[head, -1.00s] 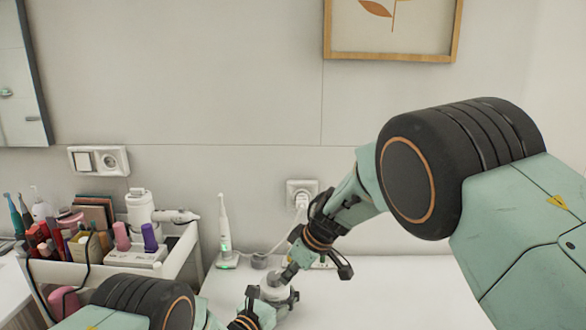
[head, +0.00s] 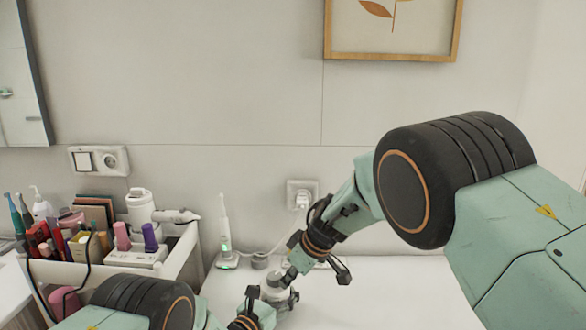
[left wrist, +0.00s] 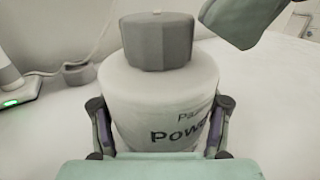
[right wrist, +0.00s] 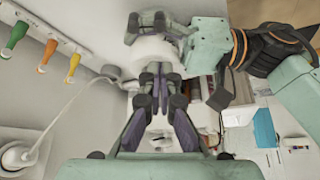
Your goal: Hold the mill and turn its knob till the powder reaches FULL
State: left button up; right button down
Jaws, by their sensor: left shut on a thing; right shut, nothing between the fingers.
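The mill (left wrist: 155,95) is a white cylinder with partly visible lettering, and its grey knob (left wrist: 157,42) is on top. My left gripper (left wrist: 161,125) is shut around the mill's body, with a finger on each side. In the head view the mill (head: 273,284) is upright low at the centre, partly covered by my arms. My right gripper (right wrist: 160,75) is shut and empty, its tips close to the mill's top. In the left wrist view a teal part of it is at the knob's upper right; I cannot tell whether it touches. The powder level and FULL mark are not visible.
A white cart (head: 185,262) crowded with cosmetics stands at left. An electric toothbrush (head: 224,225) stands on the white tabletop (head: 400,290) behind the mill, near a cable to the wall socket (head: 300,193). The tabletop to the right is clear.

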jog(key=shift+w+a, duration=0.15)
pick_arm(q)
jog(key=shift+d, duration=0.1)
pick_arm(e)
jog(key=shift+w+d+r, duration=0.1)
jog(key=shift+w+d, duration=0.25)
jog(key=shift+w, duration=0.25)
dwell(0.5)
jog(key=shift+d, duration=0.1)
jog(key=r, duration=0.6)
jog(key=shift+s+d, duration=0.25)
jog(key=shift+f, duration=0.1)
dwell(1.0)
pick_arm(q)
jog(key=o, duration=1.7)
